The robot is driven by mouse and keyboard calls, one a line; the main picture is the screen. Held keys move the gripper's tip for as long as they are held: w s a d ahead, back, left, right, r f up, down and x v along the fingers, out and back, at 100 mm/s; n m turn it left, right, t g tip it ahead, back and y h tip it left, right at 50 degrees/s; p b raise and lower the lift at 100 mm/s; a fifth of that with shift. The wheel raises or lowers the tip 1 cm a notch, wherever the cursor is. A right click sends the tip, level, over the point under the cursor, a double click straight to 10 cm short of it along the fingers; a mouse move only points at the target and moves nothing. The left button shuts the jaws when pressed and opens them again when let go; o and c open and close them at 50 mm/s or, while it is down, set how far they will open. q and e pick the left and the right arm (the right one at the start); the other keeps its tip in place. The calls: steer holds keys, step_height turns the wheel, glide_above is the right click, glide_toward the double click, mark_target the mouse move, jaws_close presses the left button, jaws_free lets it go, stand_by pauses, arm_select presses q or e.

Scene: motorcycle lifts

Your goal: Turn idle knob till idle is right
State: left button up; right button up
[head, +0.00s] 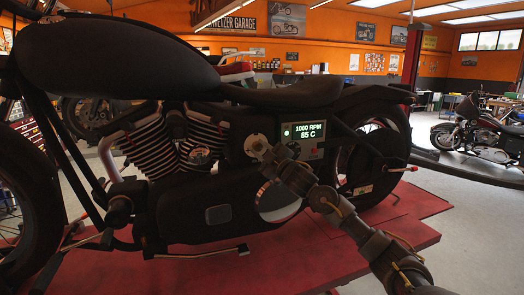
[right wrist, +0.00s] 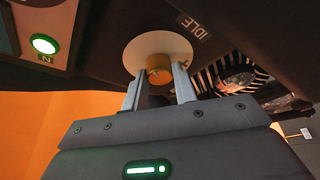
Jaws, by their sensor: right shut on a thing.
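The idle knob (right wrist: 158,68) is a small brass cylinder in front of a pale round plate (right wrist: 150,43), with an IDLE label (right wrist: 194,26) beside it. In the right wrist view the two fingers of my right gripper (right wrist: 160,84) are shut on the knob, one on each side. In the head view the right gripper (head: 264,153) reaches the side of the black motorcycle (head: 115,55) and largely hides the knob. A display (head: 309,131) on the bike reads 1000 RPM and 85 C, with a green light at its left. My left gripper is out of view.
The bike stands on a red lift platform (head: 290,255). In the right wrist view a lit green lamp marked N (right wrist: 44,44) is near the knob. Another motorcycle (head: 480,135) stands at the right, with open floor in front of it.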

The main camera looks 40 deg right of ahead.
steer(key=o, duration=1)
steer(key=shift+s+f, duration=0.1)
steer(key=shift+s, duration=0.05)
steer(key=shift+b+v, duration=2.45)
steer(key=shift+v, duration=2.85)
